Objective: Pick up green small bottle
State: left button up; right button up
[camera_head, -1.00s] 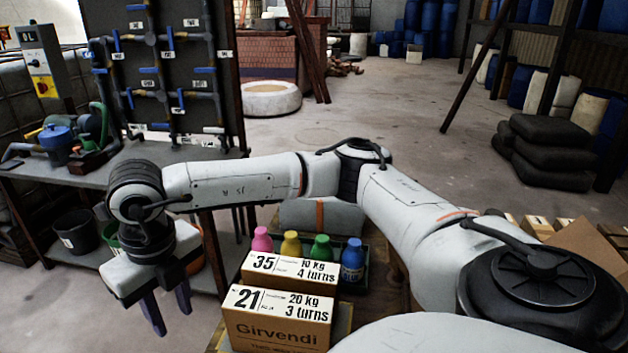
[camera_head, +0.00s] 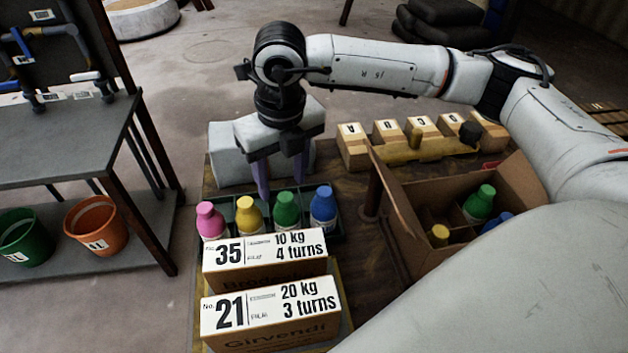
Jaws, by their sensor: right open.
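A small green bottle (camera_head: 286,210) stands in a row in a dark tray (camera_head: 337,228), between a yellow bottle (camera_head: 248,214) and a blue bottle (camera_head: 323,207). A pink bottle (camera_head: 210,221) stands at the row's left end. The lower parts of the bottles are partly hidden by the labelled boxes in front. My right gripper (camera_head: 282,190) points down with its fingers apart, above and behind the yellow and green bottles. Nothing shows between its fingers. Another green bottle (camera_head: 479,202) stands in an open cardboard box. My left gripper is not in view.
Two labelled boxes, numbered 35 (camera_head: 265,258) and 21 (camera_head: 270,310), stand in front of the tray. The open cardboard box (camera_head: 425,258) also holds yellow and blue-topped items. Several lettered boxes (camera_head: 388,133) line the back. A grey bench (camera_head: 75,140) stands at left.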

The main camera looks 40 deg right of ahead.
aim_at(286, 196)
jog(key=f, duration=0.5)
jog(key=shift+w+d, duration=0.1)
jog(key=shift+d, duration=0.2)
jog(key=f, duration=0.3)
jog(key=f+p, duration=0.1)
jog(key=f, duration=0.1)
jog(key=shift+w, duration=0.25)
jog(key=shift+c, duration=0.2)
jog(key=c, duration=0.8)
jog(key=shift+c, duration=0.2)
